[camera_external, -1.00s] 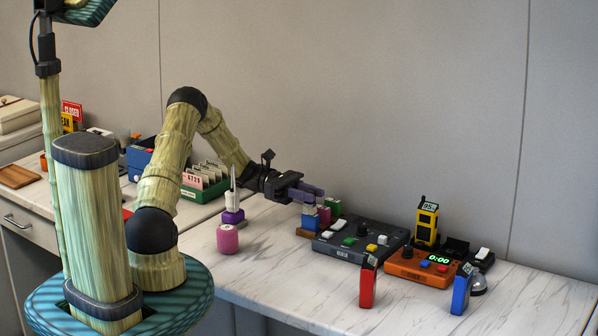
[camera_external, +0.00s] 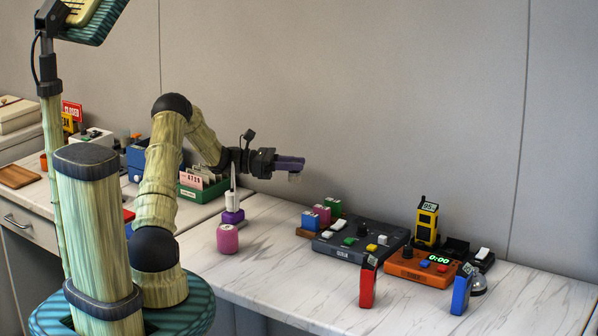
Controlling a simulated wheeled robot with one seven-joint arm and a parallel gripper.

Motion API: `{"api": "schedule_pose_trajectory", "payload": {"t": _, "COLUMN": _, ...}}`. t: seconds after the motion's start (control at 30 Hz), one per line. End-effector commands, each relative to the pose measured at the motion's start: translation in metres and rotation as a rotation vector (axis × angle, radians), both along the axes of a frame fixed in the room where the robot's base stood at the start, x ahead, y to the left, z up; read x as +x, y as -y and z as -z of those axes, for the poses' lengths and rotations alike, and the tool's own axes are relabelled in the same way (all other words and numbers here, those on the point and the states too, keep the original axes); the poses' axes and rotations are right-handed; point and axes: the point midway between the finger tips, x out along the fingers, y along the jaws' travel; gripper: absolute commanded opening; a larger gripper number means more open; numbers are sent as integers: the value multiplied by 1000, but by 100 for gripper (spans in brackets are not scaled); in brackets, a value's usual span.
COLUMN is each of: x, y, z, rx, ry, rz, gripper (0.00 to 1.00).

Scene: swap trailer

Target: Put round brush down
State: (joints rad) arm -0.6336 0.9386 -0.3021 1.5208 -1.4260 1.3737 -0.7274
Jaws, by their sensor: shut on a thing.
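My gripper (camera_external: 289,164) is in the air above the back of the white marbled worktop, left of the stamp rack. It is shut on a small pale thing (camera_external: 294,178), which hangs just under the jaws. This seems to be the round brush, but most of it is hidden by the jaws and it is too small to make out clearly. It is clear of the worktop and touches nothing below.
A white spiked piece on a purple base (camera_external: 232,216) and a pink cylinder (camera_external: 228,239) stand left of the gripper. Blue and pink blocks (camera_external: 310,221) stand by a dark console (camera_external: 346,248). An orange timer (camera_external: 408,267) stands farther right.

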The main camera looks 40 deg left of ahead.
Motion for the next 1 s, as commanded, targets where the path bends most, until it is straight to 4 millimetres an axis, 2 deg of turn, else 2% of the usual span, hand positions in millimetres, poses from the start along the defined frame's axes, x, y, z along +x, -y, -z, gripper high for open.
{"api": "schedule_pose_trajectory", "payload": {"t": 0.03, "x": 0, "y": 1, "z": 13, "rx": -1, "ry": -4, "rz": 1, "gripper": 5}}
{"api": "schedule_pose_trajectory", "payload": {"t": 0.1, "x": 0, "y": 1, "z": 26, "rx": -1, "ry": -5, "rz": 1, "gripper": 5}}
{"api": "schedule_pose_trajectory", "payload": {"t": 0.2, "x": 0, "y": 0, "z": 40, "rx": -2, "ry": -2, "rz": 1, "gripper": 5}}
{"api": "schedule_pose_trajectory", "payload": {"t": 0.57, "x": 0, "y": 0, "z": 45, "rx": 0, "ry": 0, "rz": 0, "gripper": 5}}
{"api": "schedule_pose_trajectory", "payload": {"t": 0.83, "x": 0, "y": 1, "z": 77, "rx": -1, "ry": -2, "rz": 1, "gripper": 5}}
{"api": "schedule_pose_trajectory", "payload": {"t": 1.0, "x": 0, "y": 0, "z": 82, "rx": 0, "ry": 0, "rz": 1, "gripper": 5}}
